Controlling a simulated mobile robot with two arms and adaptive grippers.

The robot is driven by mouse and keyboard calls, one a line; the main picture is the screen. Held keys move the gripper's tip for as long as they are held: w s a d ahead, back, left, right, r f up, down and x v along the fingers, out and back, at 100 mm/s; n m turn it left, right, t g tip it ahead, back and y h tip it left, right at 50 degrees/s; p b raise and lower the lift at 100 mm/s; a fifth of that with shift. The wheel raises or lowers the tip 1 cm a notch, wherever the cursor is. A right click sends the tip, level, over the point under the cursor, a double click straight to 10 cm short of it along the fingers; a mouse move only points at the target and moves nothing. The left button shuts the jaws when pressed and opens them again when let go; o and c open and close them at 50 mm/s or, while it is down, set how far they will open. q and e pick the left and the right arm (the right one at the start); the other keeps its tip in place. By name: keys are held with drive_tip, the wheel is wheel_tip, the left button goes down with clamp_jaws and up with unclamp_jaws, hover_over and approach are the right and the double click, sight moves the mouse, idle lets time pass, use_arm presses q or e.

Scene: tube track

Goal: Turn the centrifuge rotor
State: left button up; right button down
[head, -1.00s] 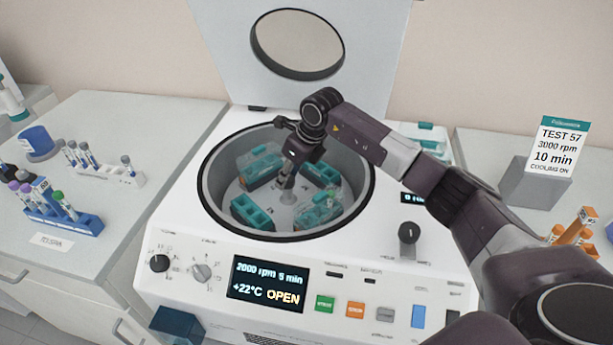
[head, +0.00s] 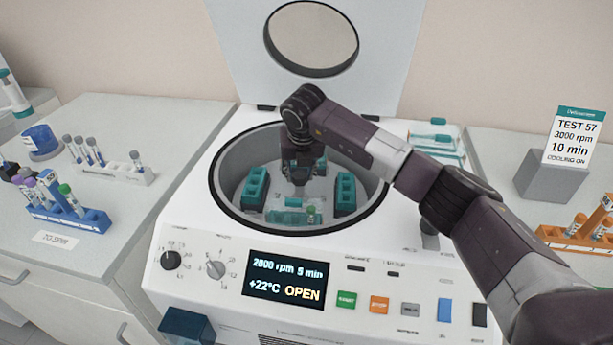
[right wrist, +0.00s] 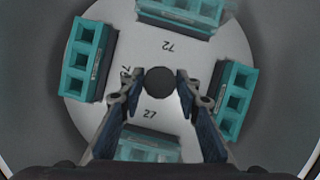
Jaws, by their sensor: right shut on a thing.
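The open centrifuge (head: 225,165) stands mid-picture in the head view, its lid raised. Its rotor is a light plate (right wrist: 143,48) with numbers and teal buckets. My right gripper (right wrist: 160,84) reaches down into the bowl over the rotor's centre. Its fingers are shut on the dark round central hub (right wrist: 160,82), one on each side. The left gripper is not in view.
The bowl wall (head: 232,165) surrounds my gripper closely. The raised lid (head: 385,50) stands behind. A blue tube rack (head: 80,222) and a white rack (head: 125,178) are on the left bench, an orange rack (head: 570,240) on the right. A sign (head: 575,135) reads TEST 57, 3000 rpm.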

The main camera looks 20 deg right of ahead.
drive_tip(key=shift+w+r+m, duration=0.1)
drive_tip(key=shift+m, duration=0.2)
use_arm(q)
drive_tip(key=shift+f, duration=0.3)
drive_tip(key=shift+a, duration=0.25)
use_arm(e)
drive_tip(key=shift+m+h, duration=0.3)
drive_tip(key=c, duration=1.4)
unclamp_jaws()
drive_tip(key=shift+c, duration=0.2)
drive_tip(key=v, duration=1.2)
